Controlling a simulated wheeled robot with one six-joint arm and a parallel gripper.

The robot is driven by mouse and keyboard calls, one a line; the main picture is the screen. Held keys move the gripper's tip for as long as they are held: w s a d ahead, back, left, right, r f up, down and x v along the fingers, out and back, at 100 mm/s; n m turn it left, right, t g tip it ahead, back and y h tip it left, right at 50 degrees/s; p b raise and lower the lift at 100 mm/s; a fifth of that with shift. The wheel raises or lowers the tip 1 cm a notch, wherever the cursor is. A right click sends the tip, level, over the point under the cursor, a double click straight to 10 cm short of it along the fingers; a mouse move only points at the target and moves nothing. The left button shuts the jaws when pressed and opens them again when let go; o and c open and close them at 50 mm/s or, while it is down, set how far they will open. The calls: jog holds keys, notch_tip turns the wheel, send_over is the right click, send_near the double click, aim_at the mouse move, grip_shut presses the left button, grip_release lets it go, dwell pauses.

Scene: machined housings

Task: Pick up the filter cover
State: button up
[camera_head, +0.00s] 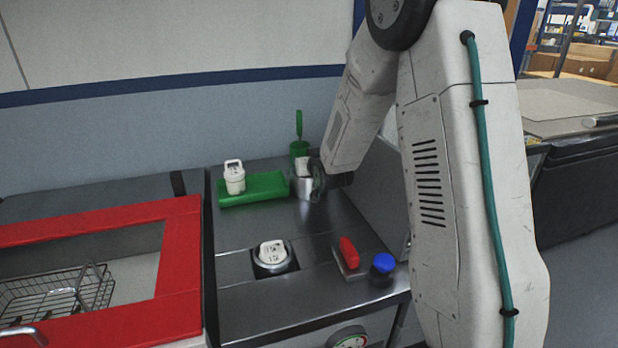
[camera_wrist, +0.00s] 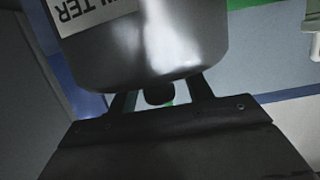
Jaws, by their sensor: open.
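The filter cover (camera_head: 303,188) is a shiny metal cylinder with a white label, standing at the back of the steel worktop beside my gripper (camera_head: 318,178). In the wrist view the filter cover (camera_wrist: 160,55) fills the upper middle, close up, with part of a label reading "LTER" upside down. My open gripper's dark fingers reach up to its lower edge in that picture, and their tips are hidden behind it. I cannot tell whether they touch it.
A white canister (camera_head: 234,178) stands on a green tray (camera_head: 268,188) to the left. A round housing with a white-labelled insert (camera_head: 272,252), a red-handled tool (camera_head: 348,253) and a blue-capped item (camera_head: 383,265) are nearer. A red-framed basin (camera_head: 180,260) with a wire basket is at left.

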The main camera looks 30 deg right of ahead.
grip_shut()
jog(key=shift+r, duration=0.15)
